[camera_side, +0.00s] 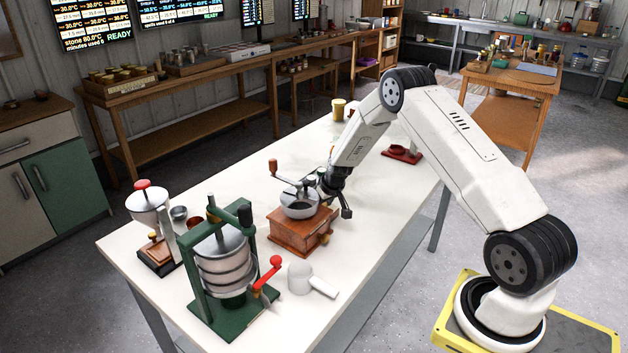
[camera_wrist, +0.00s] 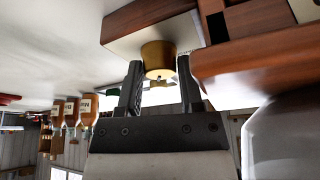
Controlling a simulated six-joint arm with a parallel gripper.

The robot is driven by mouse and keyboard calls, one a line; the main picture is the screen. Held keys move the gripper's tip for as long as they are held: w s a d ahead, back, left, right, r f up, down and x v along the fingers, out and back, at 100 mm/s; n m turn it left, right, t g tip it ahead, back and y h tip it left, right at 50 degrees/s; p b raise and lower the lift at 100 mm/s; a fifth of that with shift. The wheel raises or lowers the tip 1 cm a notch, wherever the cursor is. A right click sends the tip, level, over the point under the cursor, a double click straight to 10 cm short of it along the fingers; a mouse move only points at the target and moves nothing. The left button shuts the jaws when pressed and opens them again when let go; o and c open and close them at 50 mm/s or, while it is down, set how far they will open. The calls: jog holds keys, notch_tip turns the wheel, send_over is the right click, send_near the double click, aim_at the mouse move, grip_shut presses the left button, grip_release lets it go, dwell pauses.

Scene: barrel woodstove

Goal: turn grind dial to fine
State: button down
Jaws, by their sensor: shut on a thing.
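A wooden hand grinder (camera_side: 298,233) with a grey metal bowl on top and a crank stands on the white table. My gripper (camera_side: 338,190) reaches down at its back right side in the side view. In the wrist view, a brass knob, which looks like the grind dial (camera_wrist: 158,56), sits against the reddish wooden body (camera_wrist: 240,68). My gripper (camera_wrist: 160,82) has one dark finger on each side of the knob and is shut on it. The dial is not clearly visible in the side view, and I cannot read any setting mark.
A green-framed press (camera_side: 222,265) with a red-handled crank and a white scoop-like cup (camera_side: 300,278) stand nearer on the white table (camera_side: 352,262). Another small mill (camera_side: 148,205) is at left. A red stand (camera_side: 402,154) is farther back. The table's front right is clear.

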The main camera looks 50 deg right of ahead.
jog(key=shift+m, duration=0.4)
dwell(0.4)
jog(key=c, duration=0.5)
grip_release()
jog(key=shift+n, duration=0.7)
jog(key=shift+n+y, duration=0.5)
jog(key=shift+n, duration=0.7)
